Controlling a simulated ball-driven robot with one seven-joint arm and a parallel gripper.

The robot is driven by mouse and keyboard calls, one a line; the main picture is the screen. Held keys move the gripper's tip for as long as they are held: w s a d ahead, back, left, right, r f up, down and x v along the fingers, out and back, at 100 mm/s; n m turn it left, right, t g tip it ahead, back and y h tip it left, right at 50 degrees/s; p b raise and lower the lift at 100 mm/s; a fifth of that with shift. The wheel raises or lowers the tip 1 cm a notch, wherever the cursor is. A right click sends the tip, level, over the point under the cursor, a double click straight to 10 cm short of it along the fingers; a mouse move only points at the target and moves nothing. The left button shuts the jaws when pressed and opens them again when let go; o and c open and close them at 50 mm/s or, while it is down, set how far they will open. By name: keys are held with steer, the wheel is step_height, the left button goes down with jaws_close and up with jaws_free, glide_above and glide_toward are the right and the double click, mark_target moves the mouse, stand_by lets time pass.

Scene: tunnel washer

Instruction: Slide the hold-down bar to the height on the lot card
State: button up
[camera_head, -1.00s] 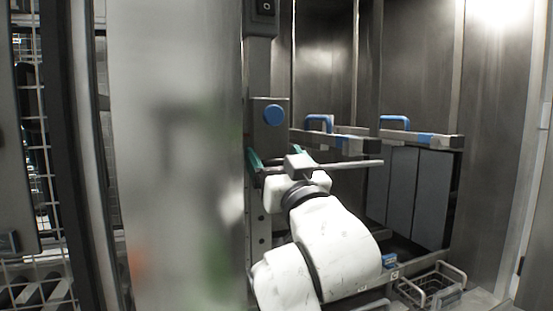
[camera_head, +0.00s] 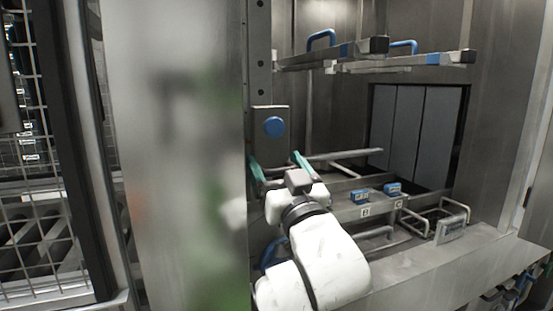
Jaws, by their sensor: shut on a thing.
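The hold-down bar (camera_head: 345,154) is a thin grey rod running right from a grey carriage plate with a round blue knob (camera_head: 274,126). The plate sits on an upright post (camera_head: 260,60) with a row of holes. My gripper (camera_head: 279,166) has teal fingers spread to either side of the lower part of the plate and is shut on it. The exact contact is hidden behind my wrist. The bar looks level and sits below the blue-handled bars. I cannot make out a lot card or any height marks.
Two bars with blue handles (camera_head: 375,48) span the chamber above. Lower right are blue blocks (camera_head: 392,188) by small letter labels and wire handles (camera_head: 455,215). A dark opening with grey panels (camera_head: 408,135) lies behind. A blurred metal panel (camera_head: 175,150) fills the left foreground.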

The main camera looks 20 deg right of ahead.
steer(key=shift+d+f, duration=0.3)
steer(key=shift+f, duration=0.05)
steer(key=o, duration=1.3)
steer(key=shift+d+r, duration=0.1)
steer(key=shift+c, duration=0.2)
steer(key=shift+a, duration=0.2)
steer(key=b+v, duration=0.1)
steer(key=v, duration=0.9)
steer(key=shift+s+f, duration=0.25)
steer(key=shift+s, duration=0.1)
steer(key=shift+r, duration=0.1)
